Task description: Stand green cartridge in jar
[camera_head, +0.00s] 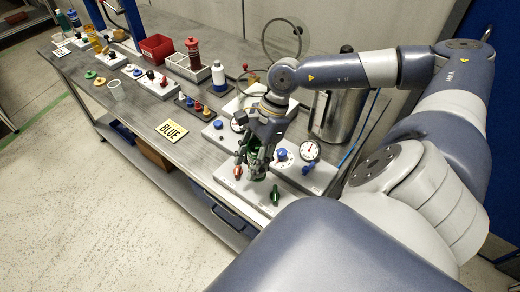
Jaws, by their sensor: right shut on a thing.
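My right gripper (257,158) reaches in from the right and points down over the grey panel at the table's near end. It is shut on a dark green piece (259,167), which looks like the green cartridge and is mostly hidden by the fingers. I cannot tell whether its lower end touches the panel. A small clear cup-shaped vessel (117,91), possibly the jar, stands upright on the table at the left, well apart from the gripper. My left gripper is not in view.
The grey panel (229,174) carries a green valve (275,196), a gauge (310,150) and a blue knob (281,154). A steel vessel (338,115) stands behind. Red and white bins (157,48) stand farther back.

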